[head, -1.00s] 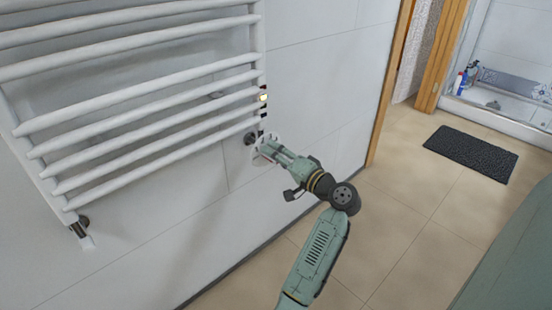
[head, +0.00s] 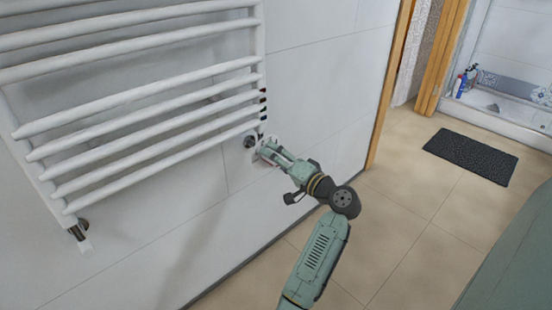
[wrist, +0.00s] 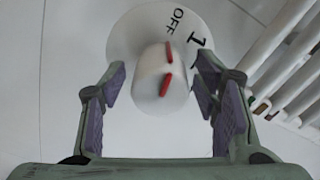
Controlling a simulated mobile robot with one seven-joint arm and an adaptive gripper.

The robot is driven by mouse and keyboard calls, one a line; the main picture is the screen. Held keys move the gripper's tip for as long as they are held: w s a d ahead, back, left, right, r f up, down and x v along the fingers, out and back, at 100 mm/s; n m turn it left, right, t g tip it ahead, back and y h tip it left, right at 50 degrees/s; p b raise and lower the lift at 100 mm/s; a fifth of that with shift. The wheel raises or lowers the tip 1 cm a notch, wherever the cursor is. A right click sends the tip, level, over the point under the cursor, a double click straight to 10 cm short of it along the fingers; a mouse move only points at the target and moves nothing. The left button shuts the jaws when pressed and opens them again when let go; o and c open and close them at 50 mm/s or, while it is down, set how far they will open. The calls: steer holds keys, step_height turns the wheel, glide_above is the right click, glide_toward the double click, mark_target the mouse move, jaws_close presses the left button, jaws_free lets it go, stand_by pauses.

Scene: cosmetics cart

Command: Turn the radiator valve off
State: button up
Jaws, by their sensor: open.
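The radiator valve is a white knob (wrist: 149,82) with red marks, in front of a round white dial plate (wrist: 128,34). The plate reads "OFF" and "1" in black; the red marks lie just below "OFF". My gripper (wrist: 160,70) is open, with one finger on each side of the knob. Gaps show between the pads and the knob. In the head view my gripper (head: 271,153) is at the wall below the radiator's lower right corner and hides most of the valve.
The white towel radiator (head: 140,115) fills the upper left, close to my gripper. Its bars also show at right in the wrist view. A dark mat (head: 470,159) lies on the open tiled floor at right.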

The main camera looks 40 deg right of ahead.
step_height(320, 180, up, 10)
steer(key=shift+s+f, duration=0.1)
steer(key=shift+s, duration=0.05)
steer(key=shift+r, duration=0.2)
steer(key=shift+f, duration=0.1)
stand_by(0.4)
